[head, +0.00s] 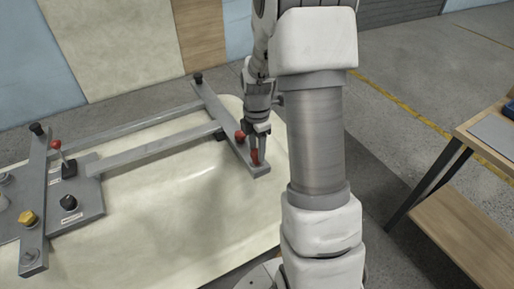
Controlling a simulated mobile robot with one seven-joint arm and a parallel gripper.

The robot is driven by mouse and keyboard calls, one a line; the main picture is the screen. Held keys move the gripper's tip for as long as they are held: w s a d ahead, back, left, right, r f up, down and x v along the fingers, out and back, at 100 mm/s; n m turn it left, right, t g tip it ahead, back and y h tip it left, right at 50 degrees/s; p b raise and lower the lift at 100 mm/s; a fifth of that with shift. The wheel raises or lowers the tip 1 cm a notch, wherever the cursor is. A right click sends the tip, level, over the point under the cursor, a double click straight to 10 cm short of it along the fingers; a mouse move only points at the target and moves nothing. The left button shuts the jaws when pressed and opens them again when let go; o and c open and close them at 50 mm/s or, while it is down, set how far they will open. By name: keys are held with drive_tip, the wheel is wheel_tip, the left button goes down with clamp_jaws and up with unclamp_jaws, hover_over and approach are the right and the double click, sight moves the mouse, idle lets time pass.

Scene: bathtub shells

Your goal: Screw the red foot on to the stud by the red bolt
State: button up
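My gripper (256,151) points down over the near right end of the grey crossbar. A small red piece (254,157), which looks like the red foot, sits between its fingertips, close above the bar end. The fingers appear closed on it, though the view is small. A round red bolt head (240,135) stands on the crossbar just left of the fingers. I cannot make out the stud; the gripper and red piece cover that spot.
The grey frame (150,153) lies across an upturned cream bathtub shell (165,215). A wooden workbench (470,190) is at the right, with open floor between.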

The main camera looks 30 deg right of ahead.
clamp_jaws()
drive_tip(key=m, duration=0.9)
drive_tip(key=shift+m, duration=0.4)
drive_tip(key=m+p, duration=0.1)
drive_tip(key=m, duration=0.2)
drive_tip(key=o, duration=0.8)
unclamp_jaws()
drive_tip(key=shift+c, duration=0.6)
